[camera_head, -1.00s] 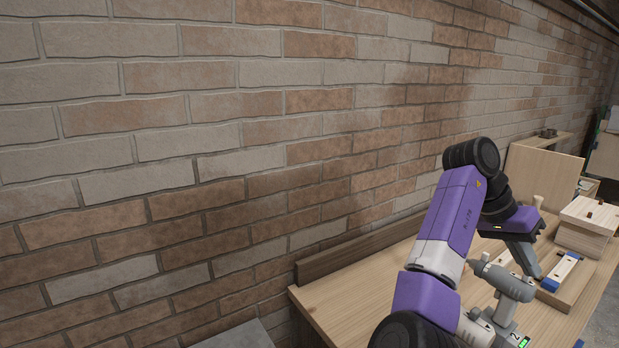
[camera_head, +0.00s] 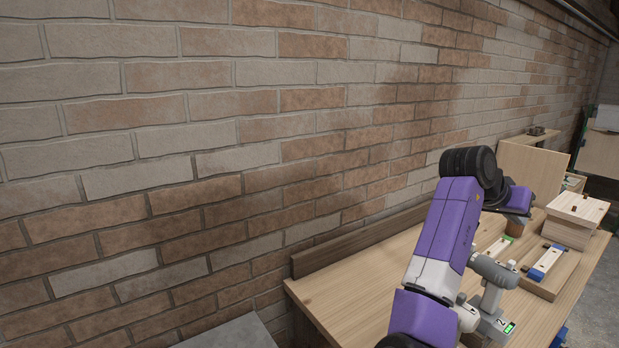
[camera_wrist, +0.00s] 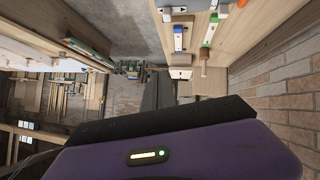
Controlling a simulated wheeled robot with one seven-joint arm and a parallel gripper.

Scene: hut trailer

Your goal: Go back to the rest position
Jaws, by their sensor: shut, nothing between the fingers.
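My purple and black arm reaches over the wooden workbench (camera_head: 340,285) in the head view. My gripper (camera_head: 511,212) is a small dark shape at the far end of the arm, above the bench and largely hidden behind the wrist. Its fingers are hard to make out; it is shut and carries nothing. In the wrist view a purple casing with a lit strip fills the bottom, and no fingertips show there.
A grey power drill (camera_head: 490,282) stands close to the right of my arm. Beyond it are a board with a blue-ended white piece (camera_head: 545,262) and stacked wooden blocks (camera_head: 575,216). A brick wall (camera_head: 200,150) runs along the left. The bench's near left part is bare.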

